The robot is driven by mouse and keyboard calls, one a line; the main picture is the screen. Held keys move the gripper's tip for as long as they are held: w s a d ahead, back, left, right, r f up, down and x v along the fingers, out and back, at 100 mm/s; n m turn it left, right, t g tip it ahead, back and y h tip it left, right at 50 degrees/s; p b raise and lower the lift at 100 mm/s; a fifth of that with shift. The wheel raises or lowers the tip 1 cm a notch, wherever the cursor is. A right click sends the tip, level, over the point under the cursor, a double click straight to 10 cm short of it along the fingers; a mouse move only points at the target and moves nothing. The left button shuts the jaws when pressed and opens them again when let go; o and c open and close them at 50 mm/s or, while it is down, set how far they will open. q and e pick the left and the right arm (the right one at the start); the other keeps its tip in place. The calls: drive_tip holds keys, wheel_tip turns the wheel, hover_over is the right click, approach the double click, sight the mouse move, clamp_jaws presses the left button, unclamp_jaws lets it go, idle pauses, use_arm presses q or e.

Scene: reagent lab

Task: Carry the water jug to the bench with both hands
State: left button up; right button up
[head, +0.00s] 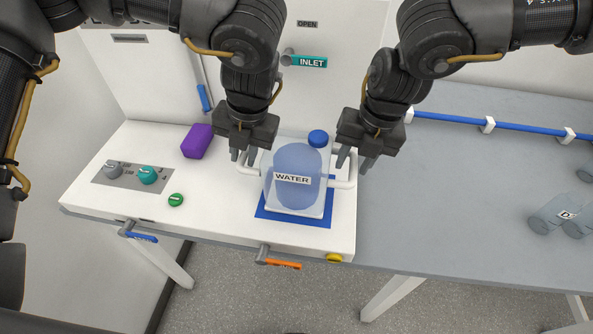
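The water jug (293,188) is a translucent blue bottle with a "WATER" label, a blue cap (318,138) and white side handles. It stands upright on a blue square mat (268,213) on the white worktop (230,220). My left gripper (243,156) is at the jug's left handle, fingers pointing down. My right gripper (354,164) is at the right handle (345,183), fingers pointing down. The fingers overlap the handles in the view, so I cannot tell whether either gripper is closed on its handle. The grey bench (450,200) is to the right of the white worktop.
A purple block (197,141), a green button (176,199) and a knob panel (130,174) are on the left of the worktop. A blue rail (530,129) runs along the bench's back. Clear containers (553,211) are at its right. The bench's middle is free.

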use_arm(q)
drive_tip(key=shift+a+f, duration=0.1)
drive_tip(key=shift+f, duration=0.5)
use_arm(e)
drive_tip(key=shift+f, duration=0.55)
use_arm(q)
drive_tip(key=shift+c, duration=0.4)
use_arm(e)
drive_tip(key=shift+a, duration=0.1)
drive_tip(key=shift+c, duration=0.5)
use_arm(q)
clamp_jaws()
use_arm(e)
drive_tip(key=c, duration=0.5)
clamp_jaws()
use_arm(q)
drive_tip(key=shift+r, duration=0.15)
use_arm(e)
drive_tip(key=shift+r, duration=0.1)
